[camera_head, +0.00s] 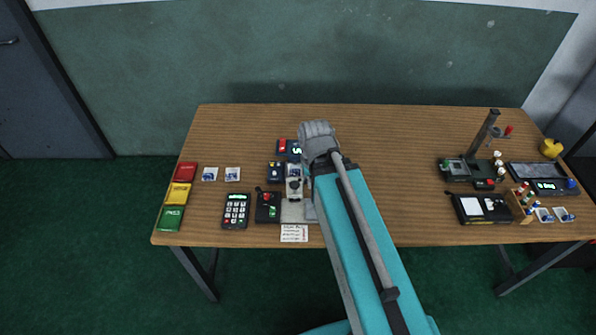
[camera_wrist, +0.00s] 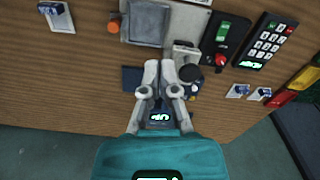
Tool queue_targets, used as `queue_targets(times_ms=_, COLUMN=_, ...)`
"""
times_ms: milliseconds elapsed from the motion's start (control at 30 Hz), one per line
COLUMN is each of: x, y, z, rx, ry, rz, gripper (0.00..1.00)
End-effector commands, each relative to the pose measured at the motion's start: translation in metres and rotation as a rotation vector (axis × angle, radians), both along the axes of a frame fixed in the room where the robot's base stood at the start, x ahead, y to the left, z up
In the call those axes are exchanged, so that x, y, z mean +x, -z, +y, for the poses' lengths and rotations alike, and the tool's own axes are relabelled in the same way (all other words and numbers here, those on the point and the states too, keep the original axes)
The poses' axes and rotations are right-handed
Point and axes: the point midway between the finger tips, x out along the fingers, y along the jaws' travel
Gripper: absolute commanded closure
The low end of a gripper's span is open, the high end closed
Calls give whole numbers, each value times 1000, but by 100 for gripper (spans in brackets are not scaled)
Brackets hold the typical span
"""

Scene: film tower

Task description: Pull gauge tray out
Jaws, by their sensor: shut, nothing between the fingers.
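My gripper (camera_wrist: 160,64) is shut and empty, its two fingers together above the middle of the wooden table. In the head view my arm hides much of the space below the gripper. A dark grey square tray-like piece (camera_wrist: 147,23) lies just beyond the fingertips in the wrist view, apart from them; I cannot tell for sure that it is the gauge tray. A pale device with a black round knob (camera_wrist: 187,72) stands right beside the fingers. A blue unit with a lit display (camera_wrist: 160,116) lies beneath the gripper; it also shows in the head view (camera_head: 294,151).
A black box with a red knob (camera_head: 268,207) and a keypad (camera_head: 236,210) stand close by. Red, yellow and green blocks (camera_head: 179,194) line the left edge. A stand with a post (camera_head: 485,133) is at the right. The table's centre right is clear.

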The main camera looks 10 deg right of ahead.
Motion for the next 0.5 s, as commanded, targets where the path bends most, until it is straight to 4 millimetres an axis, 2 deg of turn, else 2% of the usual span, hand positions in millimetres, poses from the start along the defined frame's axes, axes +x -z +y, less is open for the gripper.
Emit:
queue_targets(times_ms=33, x=0, y=0, z=0, rx=0, ry=0, rz=0, gripper=89)
queue_targets(times_ms=167, x=6, y=2, z=-2, rx=7, ry=-15, rz=-8, gripper=65)
queue_targets(times_ms=300, x=23, y=8, z=-6, rx=31, ry=-69, rz=-35, gripper=39)
queue_targets(times_ms=333, x=28, y=10, z=-8, rx=39, ry=-87, rz=-45, gripper=35)
queue_targets(times_ms=500, x=68, y=20, z=-25, rx=85, ry=-218, rz=-125, gripper=35)
